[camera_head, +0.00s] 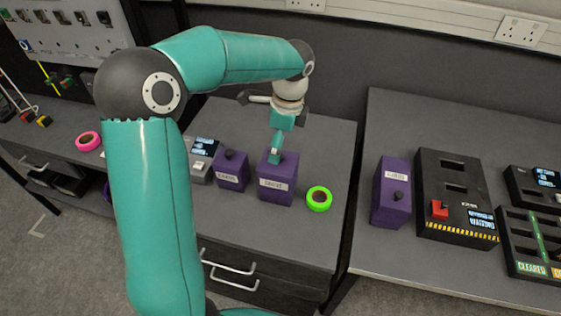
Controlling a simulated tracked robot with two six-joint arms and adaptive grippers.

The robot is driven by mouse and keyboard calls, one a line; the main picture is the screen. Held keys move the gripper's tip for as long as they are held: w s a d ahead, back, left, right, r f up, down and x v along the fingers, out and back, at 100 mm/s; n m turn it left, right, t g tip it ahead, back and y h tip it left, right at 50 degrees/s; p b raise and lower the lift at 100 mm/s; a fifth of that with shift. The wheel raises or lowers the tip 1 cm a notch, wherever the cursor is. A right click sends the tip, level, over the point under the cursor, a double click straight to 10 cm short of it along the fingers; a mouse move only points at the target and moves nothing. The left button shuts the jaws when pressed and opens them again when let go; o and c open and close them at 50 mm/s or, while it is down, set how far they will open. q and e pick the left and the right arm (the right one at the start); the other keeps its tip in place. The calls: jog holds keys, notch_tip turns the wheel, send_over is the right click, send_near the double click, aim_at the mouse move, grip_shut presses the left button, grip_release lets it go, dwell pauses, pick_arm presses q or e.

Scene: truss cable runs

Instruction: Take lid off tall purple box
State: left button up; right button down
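Three purple boxes with white labels show in the head view. The middle purple box (277,187) stands on the grey bench and looks taller than the purple box (232,176) on its left, whose black lid knob shows. My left gripper (275,156) points down at the top of the middle box. It covers the spot where a knob would show, so I cannot tell whether its fingers grip anything. My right gripper is not in view.
A green tape roll (319,198) lies just right of the middle box, and a pink roll (88,141) lies far left. A small device with a screen (204,150) stands left of the boxes. A black panel with a red switch (456,196) stands on the right table. A gap separates the tables.

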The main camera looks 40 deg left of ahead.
aim_at(286, 167)
pick_arm(q)
jog(key=f, duration=0.5)
jog(key=shift+a+p, duration=0.2)
jog(key=shift+p, duration=0.2)
jog(key=shift+s+d, duration=0.1)
grip_shut()
